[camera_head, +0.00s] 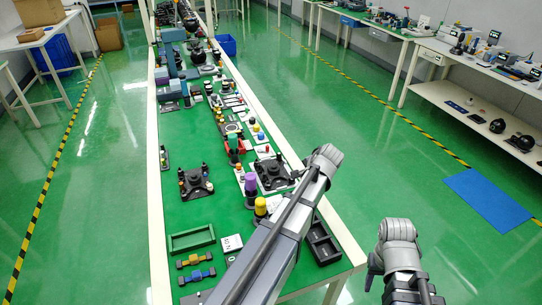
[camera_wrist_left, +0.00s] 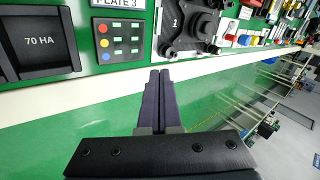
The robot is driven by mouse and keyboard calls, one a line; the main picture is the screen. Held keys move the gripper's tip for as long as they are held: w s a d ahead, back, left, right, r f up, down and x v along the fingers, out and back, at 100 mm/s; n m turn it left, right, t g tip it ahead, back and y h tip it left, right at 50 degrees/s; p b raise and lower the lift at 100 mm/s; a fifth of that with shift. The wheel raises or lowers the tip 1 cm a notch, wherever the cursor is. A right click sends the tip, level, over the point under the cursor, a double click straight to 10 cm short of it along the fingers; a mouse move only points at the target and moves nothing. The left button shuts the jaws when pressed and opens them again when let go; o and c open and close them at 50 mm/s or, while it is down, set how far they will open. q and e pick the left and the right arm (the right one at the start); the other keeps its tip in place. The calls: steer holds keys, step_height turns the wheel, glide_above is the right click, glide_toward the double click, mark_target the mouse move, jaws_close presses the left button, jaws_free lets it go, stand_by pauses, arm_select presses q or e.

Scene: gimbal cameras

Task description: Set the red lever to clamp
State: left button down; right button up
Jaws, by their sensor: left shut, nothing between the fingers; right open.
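I cannot pick out the red lever for certain. A small red part (camera_head: 241,148) shows beside a green cylinder in the middle of the bench in the head view. A small red piece (camera_wrist_left: 230,37) shows at the upper right in the left wrist view, too small to tell its setting. My left gripper (camera_wrist_left: 160,76) is shut and empty, its fingertips over the bench's pale edge in the left wrist view. In the head view my left arm reaches across the bench's right edge. My right gripper (camera_head: 371,274) is open, off the bench at the lower right.
The long green bench (camera_head: 185,222) carries many fixtures. A black fixture (camera_wrist_left: 191,25) stands beyond my left fingers, beside a plate with coloured dots (camera_wrist_left: 118,42). A black box marked 70 HA (camera_wrist_left: 40,40) is at the left.

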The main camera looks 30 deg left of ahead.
mark_target(268, 150)
arm_select(q)
steer(key=w+a+y, duration=0.1)
steer(key=w+a, duration=0.2)
steer(key=a, duration=0.3)
steer(key=w+a+r+m+t+y+b, duration=0.1)
steer(key=w+a, duration=0.3)
steer(key=a, duration=0.2)
steer(key=shift+r+m, duration=0.15)
steer(key=shift+m, duration=0.15)
arm_select(e)
step_height(268, 150, down, 2)
arm_select(q)
steer(key=b+x, duration=0.7)
steer(key=x, duration=0.3)
steer(key=shift+w, duration=0.2)
steer(key=shift+w+a+r, duration=0.1)
steer(key=shift+w+a, duration=0.6)
steer(key=shift+a, duration=0.25)
steer(key=shift+w+a, duration=0.4)
steer(key=shift+a, duration=0.3)
arm_select(e)
step_height(268, 150, down, 7)
steer(key=shift+r, duration=0.1)
